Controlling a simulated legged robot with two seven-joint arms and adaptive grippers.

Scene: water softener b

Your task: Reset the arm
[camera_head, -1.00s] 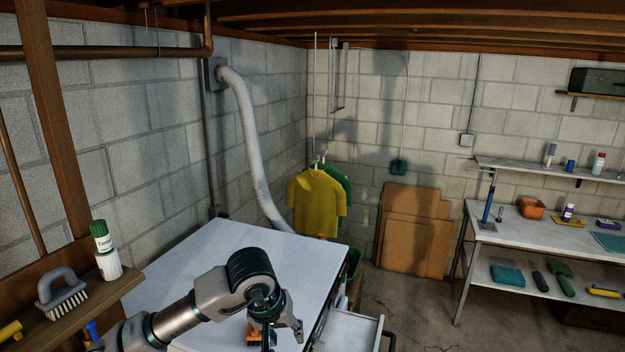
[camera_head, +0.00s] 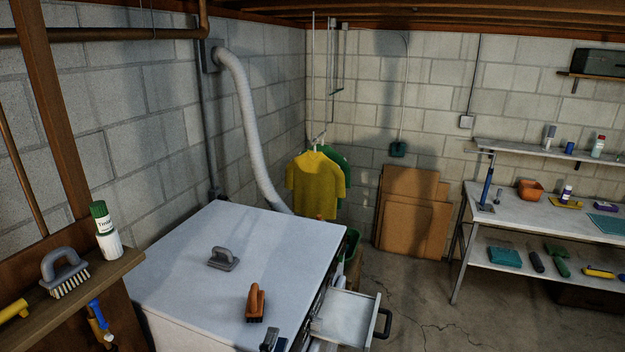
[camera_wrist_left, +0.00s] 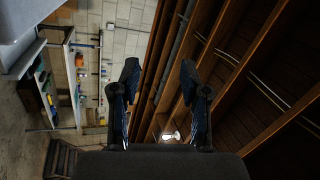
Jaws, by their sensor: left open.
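My left gripper (camera_wrist_left: 160,75) shows in the left wrist view with its two dark fingers apart and nothing between them. That wrist view is turned on its side and looks toward the wooden ceiling beams (camera_wrist_left: 230,70). In the head view the arm no longer covers the white machine top (camera_head: 180,262). A small dark grey shape (camera_head: 269,340) shows at the machine's front edge; I cannot tell whether it is part of my gripper. My right gripper is in neither view.
On the white top lie a grey-handled tool (camera_head: 223,259) and an orange-handled brush (camera_head: 255,303). An open white drawer (camera_head: 343,318) juts out at the right. A wooden shelf (camera_head: 100,272) with a bottle (camera_head: 106,236) and brush (camera_head: 62,270) stands left.

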